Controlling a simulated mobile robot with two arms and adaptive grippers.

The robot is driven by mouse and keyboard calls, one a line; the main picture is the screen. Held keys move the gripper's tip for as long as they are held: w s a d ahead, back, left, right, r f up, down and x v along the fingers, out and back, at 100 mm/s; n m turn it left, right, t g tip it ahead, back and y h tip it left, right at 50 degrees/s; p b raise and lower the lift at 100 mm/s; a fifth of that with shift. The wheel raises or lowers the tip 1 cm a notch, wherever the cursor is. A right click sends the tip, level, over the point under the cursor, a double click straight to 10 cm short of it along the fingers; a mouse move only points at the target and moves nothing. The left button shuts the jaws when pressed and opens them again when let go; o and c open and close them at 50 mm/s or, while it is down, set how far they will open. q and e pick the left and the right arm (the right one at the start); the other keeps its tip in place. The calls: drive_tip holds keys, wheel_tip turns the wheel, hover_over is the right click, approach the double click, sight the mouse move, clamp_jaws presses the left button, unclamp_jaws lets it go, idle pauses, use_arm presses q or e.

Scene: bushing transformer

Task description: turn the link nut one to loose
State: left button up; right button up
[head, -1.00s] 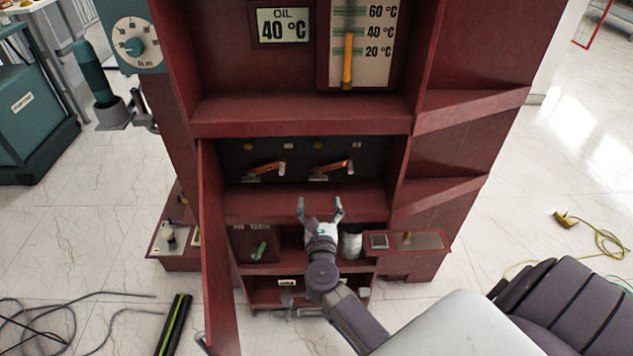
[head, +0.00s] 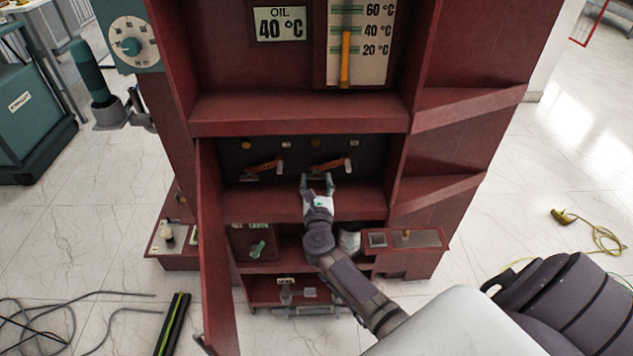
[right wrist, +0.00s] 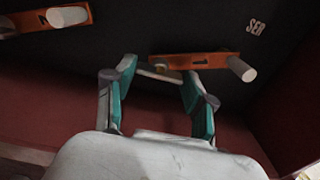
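Two orange links sit in the dark recess of the red cabinet. The right link, marked 1, (head: 331,165) has a pale round post (right wrist: 241,69) at its right end in the right wrist view, where its orange plate (right wrist: 205,61) also shows. The left link (head: 264,166) shows in part at the wrist view's upper left (right wrist: 20,23). My right gripper (head: 317,179) is open, just below and in front of the right link. In the wrist view its teal fingers (right wrist: 158,78) stand apart below link 1's left part, where a small pale piece shows. Contact is unclear. My left gripper is out of view.
An open red door (head: 217,250) stands left of the recess. Lower shelves with a green handle (head: 257,249) and a side ledge (head: 405,239) lie below. The recess floor (head: 355,198) is bare. Cables (head: 35,320) lie on the floor.

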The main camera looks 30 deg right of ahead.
drive_tip(key=c, duration=0.5)
drive_tip(key=shift+n, duration=0.3)
drive_tip(key=n+p, duration=0.1)
drive_tip(key=n, duration=0.2)
drive_tip(key=shift+n, duration=0.3)
drive_tip(key=n+p, duration=0.1)
drive_tip(key=n, duration=0.2)
drive_tip(key=shift+n+p, duration=0.3)
drive_tip(key=shift+p, duration=0.1)
drive_tip(key=n+p, duration=0.1)
drive_tip(key=n, duration=0.4)
drive_tip(key=shift+r+n+p, duration=0.1)
drive_tip(key=shift+n+p, duration=0.2)
drive_tip(key=shift+p, duration=0.1)
drive_tip(key=shift+n+p, duration=0.7)
drive_tip(key=shift+n, duration=1.5)
